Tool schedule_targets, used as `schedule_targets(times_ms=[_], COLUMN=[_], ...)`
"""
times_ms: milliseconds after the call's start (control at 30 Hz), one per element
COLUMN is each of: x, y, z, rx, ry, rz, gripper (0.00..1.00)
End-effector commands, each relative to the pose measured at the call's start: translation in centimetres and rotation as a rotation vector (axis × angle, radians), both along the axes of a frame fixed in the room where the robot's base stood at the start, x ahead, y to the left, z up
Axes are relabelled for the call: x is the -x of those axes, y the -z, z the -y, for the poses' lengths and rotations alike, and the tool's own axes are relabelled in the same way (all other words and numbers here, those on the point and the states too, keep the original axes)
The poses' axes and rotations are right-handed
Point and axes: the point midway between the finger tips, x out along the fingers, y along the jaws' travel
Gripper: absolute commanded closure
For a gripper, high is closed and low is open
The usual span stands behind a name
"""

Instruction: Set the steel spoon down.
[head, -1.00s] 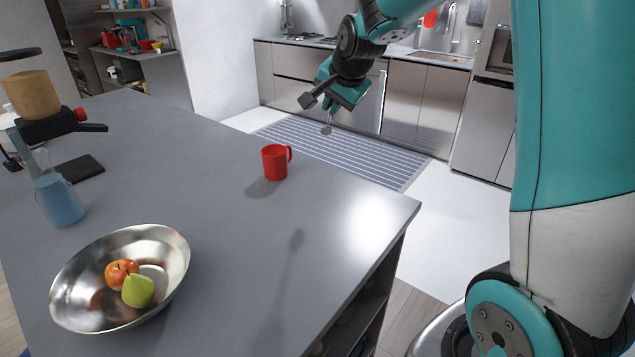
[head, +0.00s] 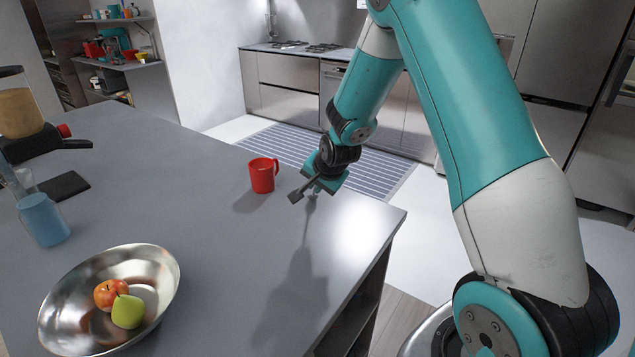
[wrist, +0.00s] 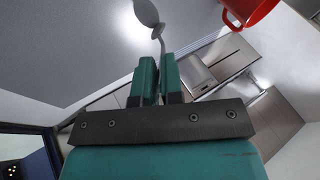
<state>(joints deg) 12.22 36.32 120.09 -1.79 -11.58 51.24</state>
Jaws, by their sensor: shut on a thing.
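The steel spoon (wrist: 147,12) is in my gripper; in the wrist view its bowl and part of its handle stick out past the fingertips. My gripper (wrist: 158,62) is shut on the handle. In the head view my gripper (head: 316,189) points down low over the grey counter (head: 225,240), near its right edge and to the right of the red mug.
The red mug (head: 262,176) stands close to the left of my gripper. A steel bowl (head: 165,290) with fruit is at the front left. A blue cup (head: 42,220), a black slab (head: 65,186) and a blender (head: 25,120) stand at the left. The counter's middle is clear.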

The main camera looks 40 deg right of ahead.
Motion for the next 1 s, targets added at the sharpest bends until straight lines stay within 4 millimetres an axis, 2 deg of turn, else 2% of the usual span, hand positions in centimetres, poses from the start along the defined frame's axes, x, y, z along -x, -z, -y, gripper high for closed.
schedule_targets(times_ms=[233,300,367,733,867,1000], x=[0.0,0.0,0.0,0.1,1.2,2.8], y=[0.3,0.2,0.2,-0.4,-1.9,-4.3], z=[0.0,0.0,0.0,0.0,-0.2,-0.4], rx=[0.0,0.0,0.0,0.0,0.001,0.001], ry=[0.0,0.0,0.0,0.0,0.0,0.0], rz=[0.0,0.0,0.0,0.002,0.004,0.006], gripper=[1.0,0.79,0.67,0.67,0.67,0.67])
